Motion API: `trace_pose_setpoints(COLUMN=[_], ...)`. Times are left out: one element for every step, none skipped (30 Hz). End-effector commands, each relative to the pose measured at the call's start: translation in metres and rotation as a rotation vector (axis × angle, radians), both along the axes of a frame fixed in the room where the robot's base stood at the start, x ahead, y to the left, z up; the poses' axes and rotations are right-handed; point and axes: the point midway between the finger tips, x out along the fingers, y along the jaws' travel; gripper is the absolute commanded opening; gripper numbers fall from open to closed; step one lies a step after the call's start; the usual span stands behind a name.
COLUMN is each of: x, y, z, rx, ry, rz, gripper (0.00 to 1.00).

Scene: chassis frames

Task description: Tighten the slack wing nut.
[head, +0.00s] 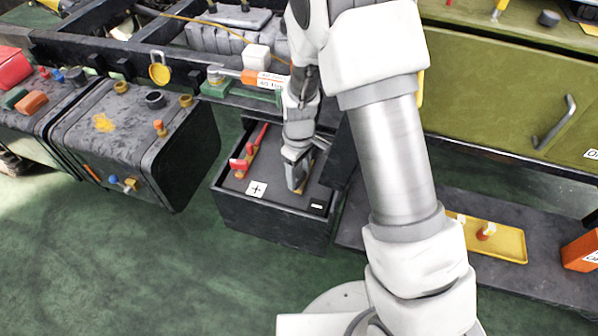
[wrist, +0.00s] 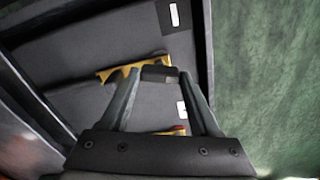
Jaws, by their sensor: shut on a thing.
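My gripper (head: 297,187) points down into a black open-topped box (head: 270,225) in the head view. In the wrist view its fingers (wrist: 158,74) are closed on a small dark block-like piece (wrist: 158,73). I cannot tell for sure whether this piece is the wing nut. A yellow strip (wrist: 118,70) lies right beside it and runs behind the fingers. Another yellow piece with a red end (wrist: 176,130) is partly hidden by the gripper body. Any stud or thread under the held piece is hidden.
In the box, a red clamp-like part (head: 240,163) and a plus label (head: 256,189) are left of my gripper; a minus label (head: 317,207) is at the front right. A dark tank (head: 120,140) stands left. A yellow tray (head: 505,243) lies right. Green floor is clear in front.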

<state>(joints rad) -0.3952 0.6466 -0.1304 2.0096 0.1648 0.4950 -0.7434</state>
Motion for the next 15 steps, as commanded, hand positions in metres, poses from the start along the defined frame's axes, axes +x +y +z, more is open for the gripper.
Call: trace_pose_setpoints(x=[0.0001,0.0001,0.0000,-0.0001,-0.0001,-0.0002,-0.0002,-0.0002,-0.0002,-0.0001,0.0000,0.0000,0.0000,0.0001,0.0000], y=[0.0000,0.0001,0.0000,0.0001,0.0000,0.0000,0.0000,0.0000,0.0001,0.0002,0.0001,0.0002,0.0002,0.0002,0.0001], z=[0.0012,0.0013,0.0013,0.0014,0.0014,0.0014,0.0015,0.0016,0.0017,0.0017,0.0018,0.0018,0.0018,0.0017,0.0016], rx=[0.000,0.001,0.001,0.000,0.000,0.000,0.000,0.000,0.000,0.001,0.001,0.001,0.000,0.000,0.000], ry=[0.000,0.001,0.001,0.001,0.001,0.001,0.001,0.001,0.001,0.001,0.001,0.001,0.000,0.000,0.000], rz=[-0.030,-0.051,-0.081,-0.106,-0.131,-0.167,-0.194,-0.222,-0.260,-0.289,-0.317,-0.355,-0.384,-0.413,-0.450], gripper=[0.07,0.07,0.07,0.07,0.07,0.07,0.07,0.07,0.07,0.07,0.07,0.07,0.07,0.07,0.07])
